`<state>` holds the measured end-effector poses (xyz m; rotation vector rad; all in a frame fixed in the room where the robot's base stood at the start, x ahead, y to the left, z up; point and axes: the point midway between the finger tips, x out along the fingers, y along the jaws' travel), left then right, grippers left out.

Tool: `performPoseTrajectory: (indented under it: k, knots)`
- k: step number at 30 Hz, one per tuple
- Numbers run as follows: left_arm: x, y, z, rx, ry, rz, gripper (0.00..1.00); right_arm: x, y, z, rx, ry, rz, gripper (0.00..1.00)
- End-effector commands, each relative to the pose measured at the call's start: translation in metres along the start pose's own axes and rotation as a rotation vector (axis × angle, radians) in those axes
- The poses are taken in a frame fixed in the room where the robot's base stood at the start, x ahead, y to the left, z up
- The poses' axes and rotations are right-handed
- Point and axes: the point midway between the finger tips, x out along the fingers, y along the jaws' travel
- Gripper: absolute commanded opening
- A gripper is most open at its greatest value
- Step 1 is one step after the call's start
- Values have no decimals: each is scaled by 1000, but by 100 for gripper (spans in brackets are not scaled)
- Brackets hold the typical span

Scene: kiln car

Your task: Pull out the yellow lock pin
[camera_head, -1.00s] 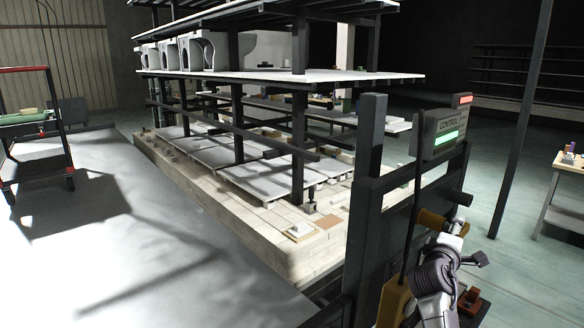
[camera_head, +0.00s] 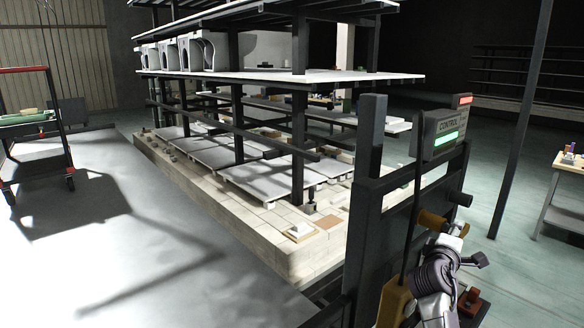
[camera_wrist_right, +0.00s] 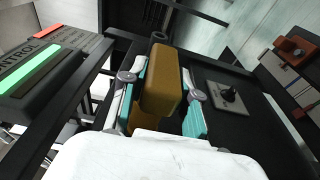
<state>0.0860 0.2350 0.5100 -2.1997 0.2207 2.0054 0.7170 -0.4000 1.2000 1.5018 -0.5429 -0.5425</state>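The yellow lock pin (camera_head: 430,220) shows as an ochre grip near the top of the dark frame by the control box in the head view. In the right wrist view, an ochre block, which I take to be its grip (camera_wrist_right: 165,82), lies between the two teal-padded fingers of my right gripper (camera_wrist_right: 163,110). The pads are close to its two sides; whether both touch is not clear. In the head view my right gripper (camera_head: 451,240) is right beside the pin. The pin's inner end is hidden. My left gripper is not in view.
The control box (camera_head: 443,133) with a green display stands above the frame (camera_head: 373,215). Another ochre part (camera_head: 394,302) hangs lower on a dark rod. The kiln car deck (camera_head: 285,245) with shelves fills the middle. Open floor lies at left; a small table (camera_head: 566,185) stands right.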

Motion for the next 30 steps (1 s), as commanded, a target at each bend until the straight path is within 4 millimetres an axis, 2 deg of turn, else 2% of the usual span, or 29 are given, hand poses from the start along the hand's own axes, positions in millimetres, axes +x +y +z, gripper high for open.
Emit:
performPoseTrajectory:
  k: [1,5,30]
  knots:
    - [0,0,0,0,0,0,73,0,1,0,1,1,2,22]
    - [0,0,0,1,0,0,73,0,1,0,1,1,2,1]
    - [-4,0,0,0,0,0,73,-1,1,6,1,1,1,0]
